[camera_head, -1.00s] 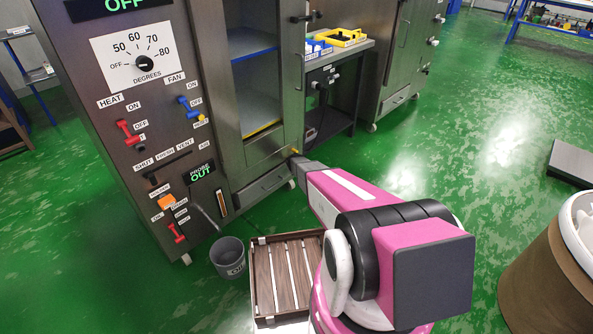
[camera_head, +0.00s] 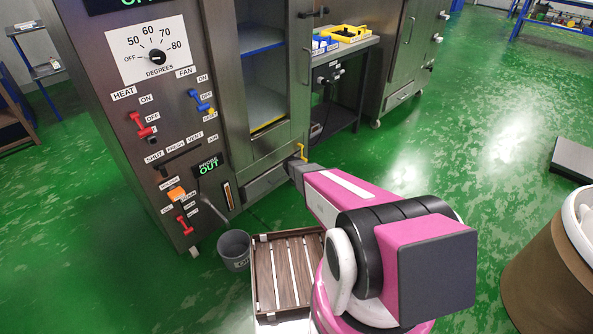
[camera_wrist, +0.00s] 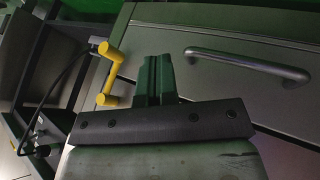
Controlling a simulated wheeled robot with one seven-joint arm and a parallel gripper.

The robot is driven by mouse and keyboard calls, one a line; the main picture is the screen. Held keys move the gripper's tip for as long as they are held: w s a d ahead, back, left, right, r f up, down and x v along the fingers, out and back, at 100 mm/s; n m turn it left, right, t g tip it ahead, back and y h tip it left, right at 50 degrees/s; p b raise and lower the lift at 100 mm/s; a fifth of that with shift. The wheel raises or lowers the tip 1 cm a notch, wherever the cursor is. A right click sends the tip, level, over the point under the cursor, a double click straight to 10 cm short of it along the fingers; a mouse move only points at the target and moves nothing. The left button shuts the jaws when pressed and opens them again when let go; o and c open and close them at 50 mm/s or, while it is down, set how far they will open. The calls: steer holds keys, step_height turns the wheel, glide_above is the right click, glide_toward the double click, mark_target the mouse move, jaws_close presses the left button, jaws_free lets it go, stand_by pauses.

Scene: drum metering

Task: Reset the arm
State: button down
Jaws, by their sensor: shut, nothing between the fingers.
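My arm (camera_head: 345,195), pink with a dark block at its end, reaches toward the lower right of the steel cabinet (camera_head: 150,110) in the head view. In the wrist view, my gripper (camera_wrist: 158,62) shows two dark green fingers pressed together with nothing between them. A yellow crank-shaped handle (camera_wrist: 112,72) is just left of the fingers and apart from them in that picture. The same yellow handle (camera_head: 302,152) shows beside the arm's far end in the head view. The fingers themselves are hidden there.
A silver drawer handle (camera_wrist: 248,64) is right of the fingers. The cabinet front carries a dial (camera_head: 156,56), red levers and a blue lever (camera_head: 201,102). A grey bucket (camera_head: 234,249) and a slatted wooden crate (camera_head: 262,275) stand on the floor. A brown drum (camera_head: 545,270) is at right.

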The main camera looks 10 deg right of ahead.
steer(key=s+r+m+g+y, duration=0.1)
steer(key=s+r+m+g, duration=0.2)
steer(key=s+r, duration=1.1)
steer(key=s+d+r+m+g+y, duration=0.1)
steer(key=s+r+g, duration=0.3)
steer(key=s+r, duration=1)
steer(key=s+m, duration=0.1)
steer(key=s, duration=0.3)
steer(key=shift+s+m+g, duration=0.3)
steer(key=shift+m, duration=0.1)
